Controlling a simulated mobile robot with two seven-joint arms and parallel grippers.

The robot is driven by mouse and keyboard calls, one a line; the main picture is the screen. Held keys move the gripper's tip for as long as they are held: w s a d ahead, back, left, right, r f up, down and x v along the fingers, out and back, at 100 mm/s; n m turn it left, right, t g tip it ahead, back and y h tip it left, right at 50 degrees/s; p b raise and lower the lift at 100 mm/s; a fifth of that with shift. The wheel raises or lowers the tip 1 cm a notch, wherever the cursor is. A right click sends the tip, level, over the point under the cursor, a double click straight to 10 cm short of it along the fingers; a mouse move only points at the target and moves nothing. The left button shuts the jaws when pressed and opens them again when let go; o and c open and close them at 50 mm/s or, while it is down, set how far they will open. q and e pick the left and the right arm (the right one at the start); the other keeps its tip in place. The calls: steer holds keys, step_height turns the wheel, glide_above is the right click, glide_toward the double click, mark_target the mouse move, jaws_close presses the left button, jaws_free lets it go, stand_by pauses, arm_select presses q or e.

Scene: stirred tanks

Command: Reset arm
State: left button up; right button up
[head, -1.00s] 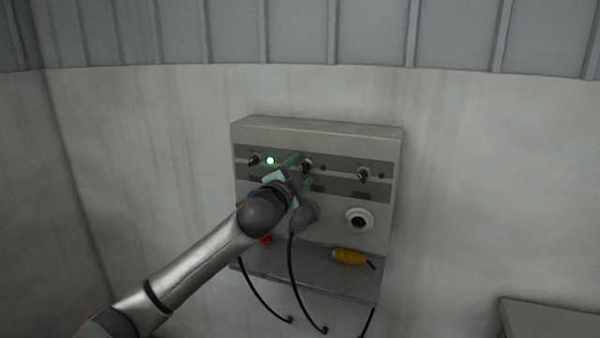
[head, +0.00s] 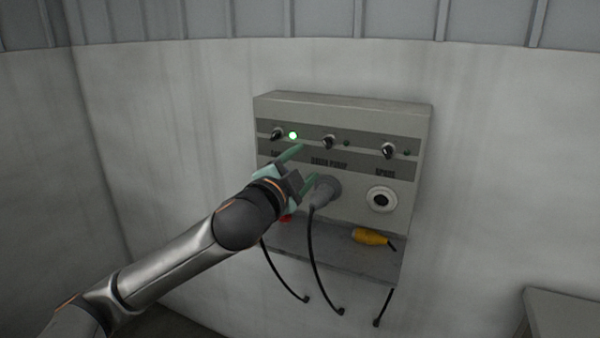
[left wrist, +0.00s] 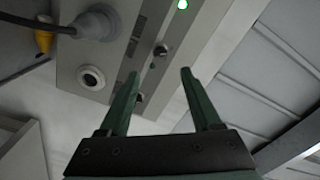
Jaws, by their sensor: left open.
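My left arm (head: 180,265) reaches in from the lower left of the head view. Its gripper (head: 302,165) has green fingers that stand apart with nothing between them, in front of the control panel (head: 345,112). In the left wrist view the open fingers (left wrist: 160,75) point at the panel's row of knobs. The middle knob (head: 328,142) is just beyond the fingertips in the head view. A left knob (head: 277,134) sits beside a lit green lamp (head: 293,135), and a right knob (head: 388,151) is farther along. My right gripper is not in view.
A grey plug (head: 325,190) with a black cable sits in the panel, close to my left gripper. An empty round socket (head: 382,199) is to its right. A yellow plug (head: 369,237) lies on the panel's shelf (head: 340,257). A grey surface (head: 565,312) stands at lower right.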

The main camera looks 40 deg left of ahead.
arm_select(q)
steer(key=shift+s+d, duration=0.15)
steer(key=shift+s, duration=0.45)
steer(key=shift+f, duration=0.1)
steer(key=s+d+f+n+g+h, duration=0.15)
steer(key=d+f, duration=0.25)
steer(key=f, duration=1)
steer(key=s+d+f+n+g+h, duration=0.1)
steer(key=d+f+g+h, duration=0.25)
steer(key=f, duration=1.05)
steer(key=s+d+f+n+g, duration=0.1)
steer(key=s+d+f+n, duration=0.1)
steer(key=s+d+f, duration=0.4)
steer(key=s+d+f+n+g+h+p, duration=0.1)
steer(key=s+d+f, duration=0.5)
steer(key=s+f, duration=0.8)
steer(key=shift+d+n+g, duration=0.15)
steer(key=shift+n+g, duration=0.45)
steer(key=shift+n, duration=0.25)
